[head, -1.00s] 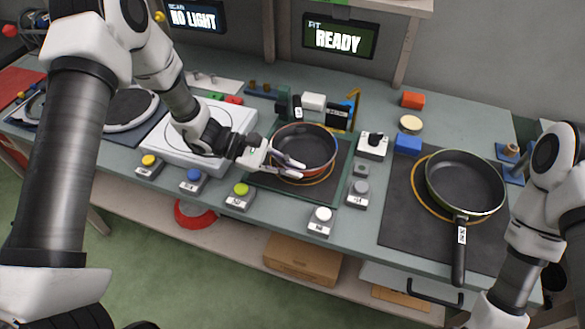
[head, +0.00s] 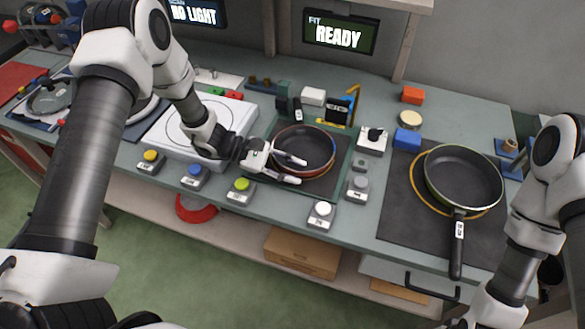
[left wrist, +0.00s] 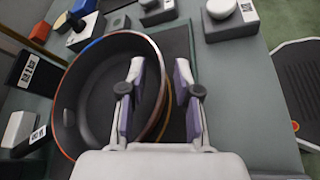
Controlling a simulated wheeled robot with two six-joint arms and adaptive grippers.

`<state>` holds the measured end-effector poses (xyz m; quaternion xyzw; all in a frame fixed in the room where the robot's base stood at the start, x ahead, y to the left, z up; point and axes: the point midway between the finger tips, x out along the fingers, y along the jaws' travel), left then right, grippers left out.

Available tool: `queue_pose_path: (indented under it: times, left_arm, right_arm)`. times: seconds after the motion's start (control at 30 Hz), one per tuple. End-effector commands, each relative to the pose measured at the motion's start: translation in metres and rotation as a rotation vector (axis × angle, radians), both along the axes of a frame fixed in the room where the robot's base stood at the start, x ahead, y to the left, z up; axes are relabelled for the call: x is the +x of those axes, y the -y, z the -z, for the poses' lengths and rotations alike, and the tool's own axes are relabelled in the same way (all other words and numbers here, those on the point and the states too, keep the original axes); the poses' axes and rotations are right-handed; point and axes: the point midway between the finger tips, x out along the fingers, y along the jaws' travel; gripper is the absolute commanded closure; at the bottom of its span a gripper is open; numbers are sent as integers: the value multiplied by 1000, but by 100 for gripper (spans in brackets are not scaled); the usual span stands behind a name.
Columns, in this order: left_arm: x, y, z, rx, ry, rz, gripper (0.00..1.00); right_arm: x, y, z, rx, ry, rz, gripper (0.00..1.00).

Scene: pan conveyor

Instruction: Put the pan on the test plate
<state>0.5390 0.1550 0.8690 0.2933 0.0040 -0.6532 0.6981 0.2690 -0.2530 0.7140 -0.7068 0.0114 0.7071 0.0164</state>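A dark round pan (head: 303,143) with an orange-red rim lies on a dark square mat (head: 335,180) in the middle of the bench; no handle on it shows. My left gripper (head: 303,172) is open at the pan's near side. In the left wrist view the pan (left wrist: 92,85) is large, with one finger over its inside and the other beyond the rim (left wrist: 158,95). Contact cannot be told. A second pan (head: 464,178), with a black handle, lies on a dark mat at right. A white plate unit (head: 230,118) with a ring stands at left. My right gripper is not visible.
Buttons line the front edge, among them yellow (head: 150,156), blue (head: 194,171), green (head: 241,185) and white (head: 321,209). A blue block (head: 407,138) and a switch box (head: 373,139) stand right of the middle pan. A screen (head: 339,36) reads "READY".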

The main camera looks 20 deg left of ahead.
Motion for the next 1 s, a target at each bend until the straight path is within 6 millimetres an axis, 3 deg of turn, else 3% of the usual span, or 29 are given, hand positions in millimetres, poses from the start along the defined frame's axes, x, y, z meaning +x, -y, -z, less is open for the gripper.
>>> queue_pose_path:
  times: [0.13,0.23,0.5,0.63,1.0]
  left_arm:
    - [0,-1,-4,0,0,-1,68]
    - [-1,-15,-7,-1,3,-4,68]
    - [-11,-77,-34,-4,6,-6,68]
    - [-15,-100,-45,-2,4,-3,68]
    - [-18,-110,-49,0,0,0,68]
  right_arm:
    - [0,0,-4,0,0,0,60]
    - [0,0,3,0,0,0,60]
    - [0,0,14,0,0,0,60]
    - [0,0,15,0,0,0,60]
    - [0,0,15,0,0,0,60]
